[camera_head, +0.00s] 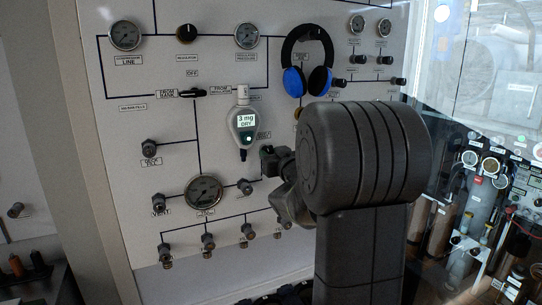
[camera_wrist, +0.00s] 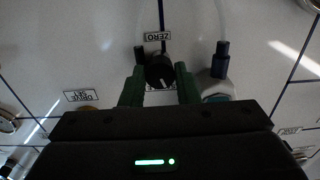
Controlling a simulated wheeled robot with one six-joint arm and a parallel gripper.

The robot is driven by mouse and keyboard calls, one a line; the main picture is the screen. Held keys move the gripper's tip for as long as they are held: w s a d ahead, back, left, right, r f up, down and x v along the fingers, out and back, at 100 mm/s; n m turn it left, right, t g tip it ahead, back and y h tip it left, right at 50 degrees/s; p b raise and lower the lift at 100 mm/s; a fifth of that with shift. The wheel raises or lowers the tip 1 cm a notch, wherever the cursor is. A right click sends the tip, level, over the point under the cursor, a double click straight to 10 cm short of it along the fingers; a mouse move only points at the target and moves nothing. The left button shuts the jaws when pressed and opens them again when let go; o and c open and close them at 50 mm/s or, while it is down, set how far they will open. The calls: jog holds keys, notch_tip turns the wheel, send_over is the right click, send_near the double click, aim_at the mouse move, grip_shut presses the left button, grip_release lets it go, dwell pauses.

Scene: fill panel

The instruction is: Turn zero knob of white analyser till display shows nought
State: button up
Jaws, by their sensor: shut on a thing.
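The white analyser (camera_head: 243,118) hangs on the panel in the head view, and its display reads "3 mg DRY". The black zero knob (camera_wrist: 159,74) is in the middle of the wrist view, under an upside-down ZERO label (camera_wrist: 157,36). My gripper (camera_wrist: 160,88) has its two green fingers on either side of the knob, shut on it. In the head view my arm hides the knob.
The pale panel (camera_head: 140,215) carries gauges, valves and dark lines. A blue and black headset (camera_head: 307,76) hangs above my arm. A large gauge (camera_head: 203,192) and several small valves sit below the analyser. Glass with bottles behind it is at the right.

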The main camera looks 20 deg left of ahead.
jog(key=shift+f+n+b, duration=0.15)
jog(key=shift+n+b, duration=0.35)
jog(key=shift+b, duration=0.2)
jog(key=shift+n+b, duration=4.25)
jog(key=shift+n, duration=1.35)
jog(key=shift+r, duration=0.2)
jog(key=o, duration=1)
jog(key=shift+c, duration=0.2)
jog(key=shift+d, duration=0.1)
jog(key=v, duration=1.3)
jog(key=shift+s+d, duration=0.2)
jog(key=shift+s, duration=0.05)
